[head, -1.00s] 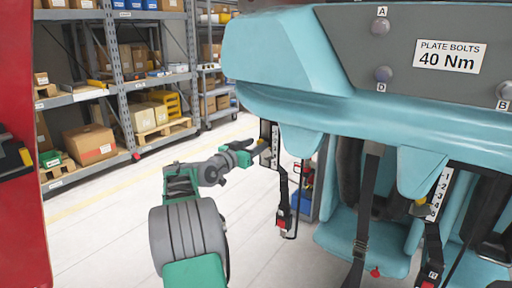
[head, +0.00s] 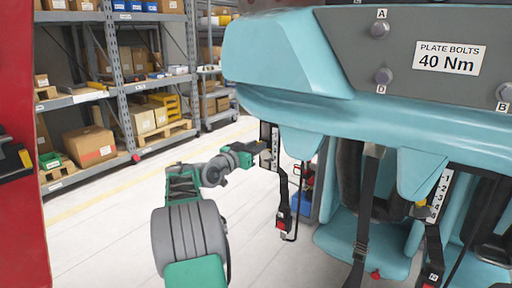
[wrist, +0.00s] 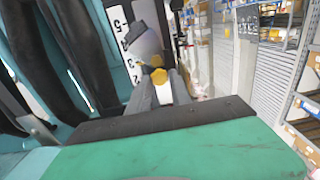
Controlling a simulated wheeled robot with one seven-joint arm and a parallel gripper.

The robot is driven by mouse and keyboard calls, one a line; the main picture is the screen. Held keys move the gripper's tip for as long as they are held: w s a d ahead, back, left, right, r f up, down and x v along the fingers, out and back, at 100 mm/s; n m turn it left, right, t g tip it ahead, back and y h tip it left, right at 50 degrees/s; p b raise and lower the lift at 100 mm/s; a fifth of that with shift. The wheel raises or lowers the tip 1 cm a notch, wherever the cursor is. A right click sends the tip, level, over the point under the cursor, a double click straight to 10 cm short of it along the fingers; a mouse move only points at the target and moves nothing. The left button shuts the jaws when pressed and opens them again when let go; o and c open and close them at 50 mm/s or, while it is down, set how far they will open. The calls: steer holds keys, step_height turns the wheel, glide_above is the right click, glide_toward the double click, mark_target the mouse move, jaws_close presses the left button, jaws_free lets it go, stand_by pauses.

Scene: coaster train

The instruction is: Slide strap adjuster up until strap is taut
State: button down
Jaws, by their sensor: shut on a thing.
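The near strap adjuster, a grey slider with a yellow knob (wrist: 158,75), shows at my fingertips in the wrist view. It sits on an upright rail with a white numbered scale (head: 275,141) below the teal seat shell. My gripper (head: 265,151) is at this rail from the left, shut on the adjuster. In the wrist view my gripper (wrist: 158,88) has its grey fingers around the yellow knob. The black strap (head: 283,188) hangs below the rail, with a red-marked buckle (head: 283,222) at its end. My fingers partly hide the adjuster in the head view.
A second numbered rail (head: 438,195) with its own strap is at the right. The teal seat shell (head: 290,110) overhangs my gripper. Metal shelving (head: 120,75) with boxes stands behind at left; open floor lies between. A red panel (head: 25,220) edges the left.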

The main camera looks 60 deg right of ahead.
steer(key=shift+r, duration=0.1)
step_height(320, 180, up, 3)
steer(key=shift+p, duration=0.4)
steer(key=c, duration=1.2)
jaws_free()
steer(key=a, duration=0.2)
steer(key=w+a, duration=0.1)
steer(key=a, duration=0.4)
steer(key=shift+w+a, duration=0.15)
steer(key=shift+a, duration=0.2)
